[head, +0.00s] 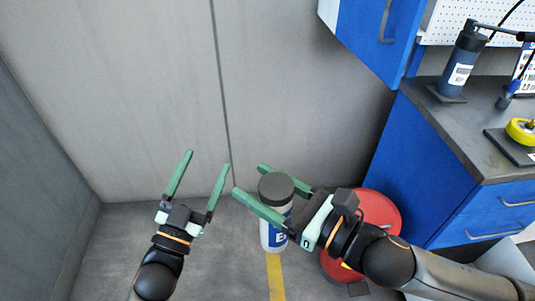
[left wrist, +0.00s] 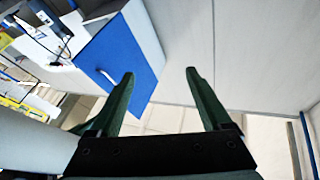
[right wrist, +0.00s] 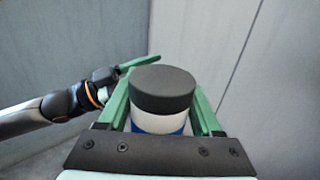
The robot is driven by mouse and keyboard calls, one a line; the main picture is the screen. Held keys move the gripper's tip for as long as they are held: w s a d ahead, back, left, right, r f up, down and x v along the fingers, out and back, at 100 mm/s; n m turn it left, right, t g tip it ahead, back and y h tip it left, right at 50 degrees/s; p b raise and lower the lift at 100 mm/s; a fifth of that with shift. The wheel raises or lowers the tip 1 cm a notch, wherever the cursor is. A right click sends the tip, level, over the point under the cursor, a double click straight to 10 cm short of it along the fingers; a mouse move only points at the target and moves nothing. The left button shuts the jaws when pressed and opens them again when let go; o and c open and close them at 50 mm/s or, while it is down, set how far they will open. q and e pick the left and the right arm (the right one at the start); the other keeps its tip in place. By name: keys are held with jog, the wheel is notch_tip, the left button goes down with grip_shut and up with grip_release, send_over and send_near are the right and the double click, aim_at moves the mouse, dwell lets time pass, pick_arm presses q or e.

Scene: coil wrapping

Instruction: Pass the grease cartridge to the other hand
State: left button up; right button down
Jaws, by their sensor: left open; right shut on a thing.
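The grease cartridge (head: 272,236) is a white cylinder with a blue label and a dark grey cap. My right gripper (head: 248,180) is shut on it and holds it upright in the air. In the right wrist view the cartridge (right wrist: 161,103) sits between the green fingers, its cap in front of them. My left gripper (head: 208,160) is open and empty, to the left of the cartridge and apart from it, with its fingers pointing up in the head view. In the left wrist view the fingers (left wrist: 159,75) have nothing between them.
A blue workbench with a dark top (head: 440,118) stands at the right, bearing a dark bottle-like device (head: 462,68) and a yellow round item (head: 522,131). A red round container (head: 380,212) stands on the floor behind my right arm. The floor at the left is clear.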

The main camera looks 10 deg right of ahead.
pick_arm(q)
jog(key=s+d+r+m+g+h, duration=0.2)
jog(key=d+r+m+h, duration=0.35)
jog(key=r, duration=0.45)
notch_tip(320, 180, up, 12)
jog(key=m+g+h, duration=0.9)
jog(key=m+g, duration=1)
jog(key=m, duration=0.1)
send_over(276, 189)
jog(key=s+d+f+m+g+y, duration=0.1)
jog(key=s+d+m+g+y, duration=0.4)
jog(key=s+m+g+y, duration=0.55)
notch_tip(276, 189, down, 8)
jog(key=w+a+m+t+y, duration=0.3)
jog(key=t+y, duration=0.7)
jog(key=w+a+t+y, duration=0.1)
jog(key=w, duration=0.1)
jog(key=w+a+n+t+y, duration=0.1)
jog(key=w+t, duration=0.1)
jog(key=w+a+r+t+y, duration=0.1)
jog(key=w, duration=0.1)
jog(key=shift+w+a+n+t, duration=0.1)
jog(key=shift+a+n+t, duration=0.15)
jog(key=shift+n, duration=0.15)
jog(key=shift+w+f, duration=0.15)
jog(key=shift+f, duration=0.05)
jog(key=x, duration=1.1)
jog(key=shift+w+d+f, duration=0.1)
jog(key=shift+f, duration=0.15)
